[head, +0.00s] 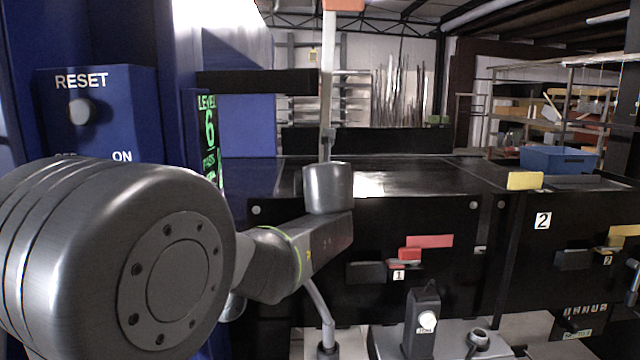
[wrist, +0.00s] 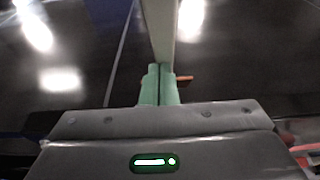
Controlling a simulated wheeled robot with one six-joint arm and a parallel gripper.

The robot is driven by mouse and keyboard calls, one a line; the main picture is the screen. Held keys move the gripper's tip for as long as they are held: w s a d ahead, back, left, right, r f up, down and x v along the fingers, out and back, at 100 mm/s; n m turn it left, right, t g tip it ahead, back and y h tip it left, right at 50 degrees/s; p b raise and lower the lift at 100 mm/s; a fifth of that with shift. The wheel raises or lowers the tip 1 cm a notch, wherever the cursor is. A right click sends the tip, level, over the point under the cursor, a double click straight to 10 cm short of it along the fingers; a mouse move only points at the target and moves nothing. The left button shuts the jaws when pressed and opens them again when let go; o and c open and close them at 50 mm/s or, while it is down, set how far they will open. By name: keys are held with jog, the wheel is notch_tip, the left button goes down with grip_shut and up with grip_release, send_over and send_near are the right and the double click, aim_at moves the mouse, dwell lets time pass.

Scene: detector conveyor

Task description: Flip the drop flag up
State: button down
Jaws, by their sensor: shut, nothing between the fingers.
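A thin pale post (head: 327,90) rises above the black conveyor, with an orange plate (head: 343,5) at its top, cut off by the picture edge. It looks like the drop flag, standing upright, but I cannot be sure. In the wrist view the pale post (wrist: 159,30) runs up from just beyond my fingertips. My gripper (wrist: 159,72) has its two green fingers together, with nothing between them. I cannot tell whether they touch the post. A small orange-brown piece (wrist: 184,80) shows just right of the fingers. In the head view my wrist hides the fingers and the post's foot.
A blue housing with a RESET button (head: 82,111) and green LEVEL display (head: 208,120) stands left. The black conveyor front carries a red piece (head: 430,241) by label 1. A yellow block (head: 525,180) and a blue bin (head: 558,159) are at right.

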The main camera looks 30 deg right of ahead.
jog(key=shift+w+d, duration=0.1)
jog(key=shift+w, duration=0.1)
